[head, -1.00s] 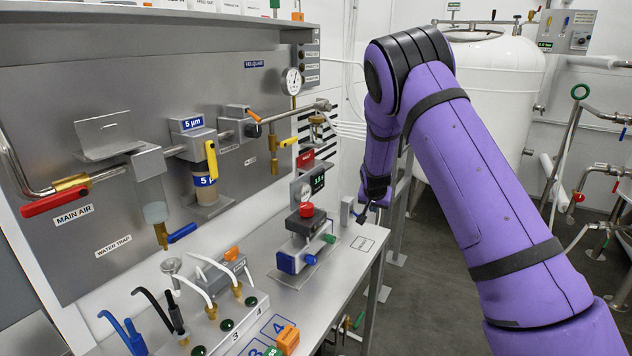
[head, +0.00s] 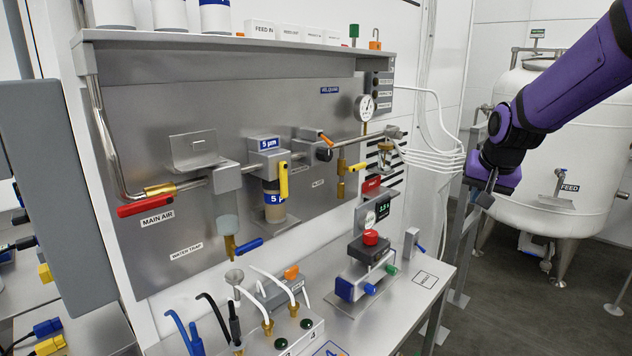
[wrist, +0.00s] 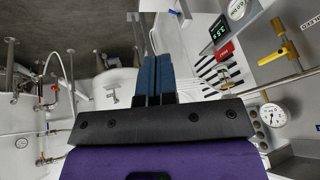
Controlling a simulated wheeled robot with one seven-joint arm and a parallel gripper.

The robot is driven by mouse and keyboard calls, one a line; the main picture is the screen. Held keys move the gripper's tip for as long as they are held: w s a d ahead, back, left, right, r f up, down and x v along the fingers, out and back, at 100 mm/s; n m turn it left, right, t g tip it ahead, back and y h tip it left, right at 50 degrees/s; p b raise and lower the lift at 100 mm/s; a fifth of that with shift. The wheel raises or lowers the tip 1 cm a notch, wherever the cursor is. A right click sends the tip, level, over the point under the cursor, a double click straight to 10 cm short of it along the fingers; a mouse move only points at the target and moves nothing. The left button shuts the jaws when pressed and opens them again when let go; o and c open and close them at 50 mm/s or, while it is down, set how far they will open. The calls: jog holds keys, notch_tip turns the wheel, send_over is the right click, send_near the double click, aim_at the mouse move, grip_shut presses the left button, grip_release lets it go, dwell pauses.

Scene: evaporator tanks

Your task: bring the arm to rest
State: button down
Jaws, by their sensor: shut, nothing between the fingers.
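My purple arm (head: 575,85) reaches in from the upper right of the head view. Its black wrist hangs beside the bench's right end, in front of the white tank. My gripper (head: 484,200) points downward there, apart from the bench and the panel. In the wrist view my gripper (wrist: 155,62) shows two blue fingers side by side, closed together with nothing between them.
A steel bench (head: 345,325) carries a device with a red knob (head: 371,238). The air panel (head: 135,120) with valves and a gauge (head: 366,107) stands behind it. A white tank (head: 590,150) labelled FEED stands at right. Grey floor (head: 530,320) is clear at lower right.

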jog(key=s+a+r+n, duration=0.2)
jog(key=s+r, duration=0.1)
jog(key=s, duration=1.2)
jog(key=s+a+r+n, duration=0.2)
jog(key=s, duration=1.4)
jog(key=shift+r+n, duration=0.3)
jog(key=shift+r, duration=0.1)
